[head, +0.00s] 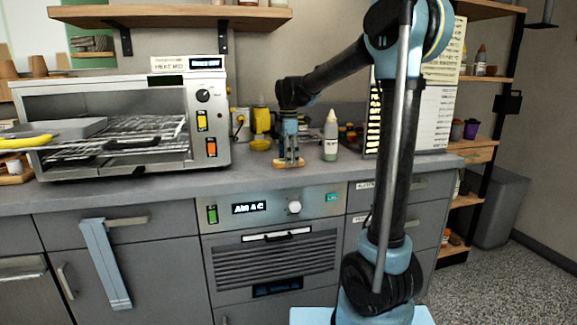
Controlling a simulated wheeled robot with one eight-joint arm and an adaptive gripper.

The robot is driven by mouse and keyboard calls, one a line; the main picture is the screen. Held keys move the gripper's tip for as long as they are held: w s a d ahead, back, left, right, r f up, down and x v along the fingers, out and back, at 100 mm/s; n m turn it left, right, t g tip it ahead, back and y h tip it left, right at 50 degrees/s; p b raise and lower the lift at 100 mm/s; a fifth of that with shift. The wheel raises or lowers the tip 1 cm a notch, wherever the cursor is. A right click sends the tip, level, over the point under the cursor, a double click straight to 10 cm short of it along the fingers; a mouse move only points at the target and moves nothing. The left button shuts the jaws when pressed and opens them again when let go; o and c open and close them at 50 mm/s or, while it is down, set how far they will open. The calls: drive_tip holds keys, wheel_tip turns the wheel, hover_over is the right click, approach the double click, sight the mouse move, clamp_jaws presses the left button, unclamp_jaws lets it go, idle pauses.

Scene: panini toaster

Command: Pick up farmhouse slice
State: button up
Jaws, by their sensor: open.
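A small flat brown piece, likely the farmhouse slice (289,164), lies near the front edge of the grey counter, right of the toaster. My gripper (288,157) points straight down right over it, with its fingertips at or just above the slice. The jaws are open. The gripper hides part of the slice, and I cannot tell whether the fingers touch it.
The panini toaster (118,125) with wire racks stands at left. A pale-capped bottle (331,137) stands close right of my gripper. A yellow mug (262,121) and yellow bowl (260,144) are behind it. A wall shelf (170,15) hangs above.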

drive_tip(key=c, duration=1.1)
